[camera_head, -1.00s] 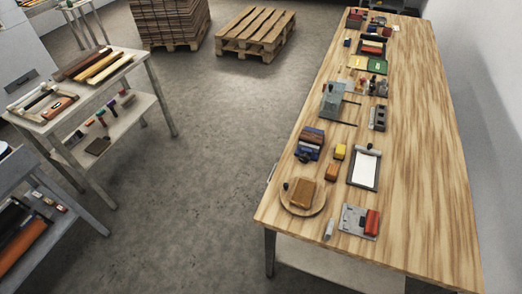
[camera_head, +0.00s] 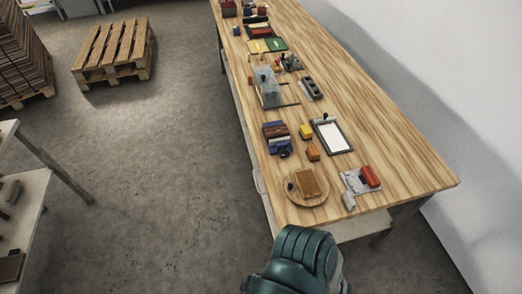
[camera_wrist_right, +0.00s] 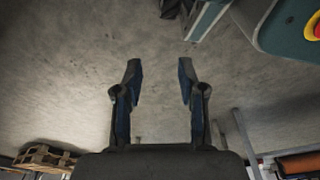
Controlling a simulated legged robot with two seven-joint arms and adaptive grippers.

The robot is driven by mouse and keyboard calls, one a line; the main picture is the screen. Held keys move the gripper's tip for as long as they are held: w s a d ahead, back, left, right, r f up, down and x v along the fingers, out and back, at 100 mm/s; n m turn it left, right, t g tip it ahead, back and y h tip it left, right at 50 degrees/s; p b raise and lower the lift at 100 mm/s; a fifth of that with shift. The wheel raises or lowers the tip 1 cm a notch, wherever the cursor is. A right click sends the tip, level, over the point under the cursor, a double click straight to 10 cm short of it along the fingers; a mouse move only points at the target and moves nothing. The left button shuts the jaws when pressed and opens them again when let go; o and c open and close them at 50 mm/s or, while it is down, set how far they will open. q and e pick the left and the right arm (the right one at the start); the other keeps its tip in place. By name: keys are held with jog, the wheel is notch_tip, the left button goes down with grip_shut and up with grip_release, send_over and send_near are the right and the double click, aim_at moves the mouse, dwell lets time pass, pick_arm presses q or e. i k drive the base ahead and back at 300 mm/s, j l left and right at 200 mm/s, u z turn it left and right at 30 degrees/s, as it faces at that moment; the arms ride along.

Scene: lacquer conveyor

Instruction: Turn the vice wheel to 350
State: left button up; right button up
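A small blue-and-brown device (camera_head: 276,132) near the bench's left edge looks like the vice. A dark round part (camera_head: 284,152) at its near side may be its wheel; any marking on it is too small to read. My right gripper (camera_wrist_right: 160,68) is open and empty in the wrist view, over bare floor and away from the bench-top things. My left gripper is not in view. A teal part of my own body shows at the bottom of the head view.
The wooden bench (camera_head: 375,135) holds a round board (camera_head: 292,199) with a brown block, a clipboard (camera_head: 332,136), yellow and orange blocks and a grey-red device (camera_head: 360,181). Its right side is clear. A pallet (camera_head: 113,50) stands on open floor; a shelf (camera_head: 30,190) is at left.

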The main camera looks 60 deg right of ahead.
aim_at(285, 152)
jog(key=i+z, duration=0.35)
jog(key=i+j+z, duration=0.35)
jog(key=i+z, duration=0.2)
jog(key=z, duration=0.25)
jog(key=i+z, duration=0.2)
jog(key=z, duration=0.2)
jog(key=i+z, duration=0.2)
jog(key=z, duration=0.25)
jog(key=i+j+z, duration=0.15)
jog(key=z, duration=0.25)
jog(key=i+j+z, duration=0.15)
jog(key=z, duration=0.3)
